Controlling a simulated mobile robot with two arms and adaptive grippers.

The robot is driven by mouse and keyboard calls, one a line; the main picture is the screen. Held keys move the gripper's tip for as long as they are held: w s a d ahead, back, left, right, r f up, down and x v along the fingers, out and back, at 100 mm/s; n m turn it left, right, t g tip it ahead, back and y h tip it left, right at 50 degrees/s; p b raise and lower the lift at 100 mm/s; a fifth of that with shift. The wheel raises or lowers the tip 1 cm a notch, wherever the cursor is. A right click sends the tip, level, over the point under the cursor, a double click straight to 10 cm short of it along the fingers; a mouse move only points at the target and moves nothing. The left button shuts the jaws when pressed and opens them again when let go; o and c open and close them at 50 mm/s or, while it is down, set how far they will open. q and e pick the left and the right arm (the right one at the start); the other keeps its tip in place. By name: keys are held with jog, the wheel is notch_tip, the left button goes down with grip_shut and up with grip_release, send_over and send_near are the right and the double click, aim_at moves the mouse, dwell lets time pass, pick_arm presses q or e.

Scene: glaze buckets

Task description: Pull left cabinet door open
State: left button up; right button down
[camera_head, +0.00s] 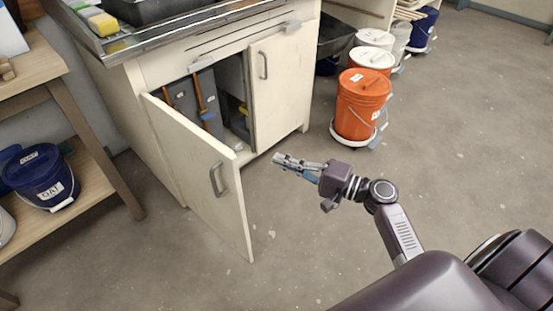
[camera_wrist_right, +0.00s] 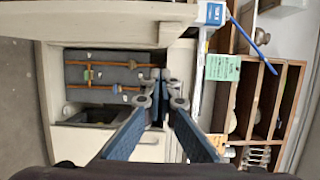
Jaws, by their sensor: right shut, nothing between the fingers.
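The left cabinet door (camera_head: 203,180) stands swung well out from the pale cabinet under the sink, with its metal handle (camera_head: 219,179) on the face. The right cabinet door (camera_head: 280,80) looks closed and has its own handle. My right gripper (camera_head: 279,159) is shut and empty, in front of the cabinet and to the right of the open door, apart from its handle. In the right wrist view the shut fingers (camera_wrist_right: 163,85) show in front of the cabinet opening. My left gripper is not in view.
Grey panels with orange-brown bars (camera_head: 188,103) show inside the cabinet. An orange bucket (camera_head: 361,105) stands on a dolly to the right, with more buckets behind it. A wooden shelf (camera_head: 85,190) with a blue bucket is at the left. The floor at front right is clear.

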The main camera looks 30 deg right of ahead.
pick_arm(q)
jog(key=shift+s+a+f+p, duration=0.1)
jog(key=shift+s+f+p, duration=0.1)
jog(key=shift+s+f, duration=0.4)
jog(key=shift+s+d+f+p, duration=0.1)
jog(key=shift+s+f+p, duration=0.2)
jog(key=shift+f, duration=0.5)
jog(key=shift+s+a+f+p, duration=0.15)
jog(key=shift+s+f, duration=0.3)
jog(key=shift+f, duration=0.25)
pick_arm(e)
jog(key=w+a, duration=0.4)
jog(key=a, duration=0.4)
jog(key=shift+w, duration=0.25)
jog(key=shift+a, duration=0.1)
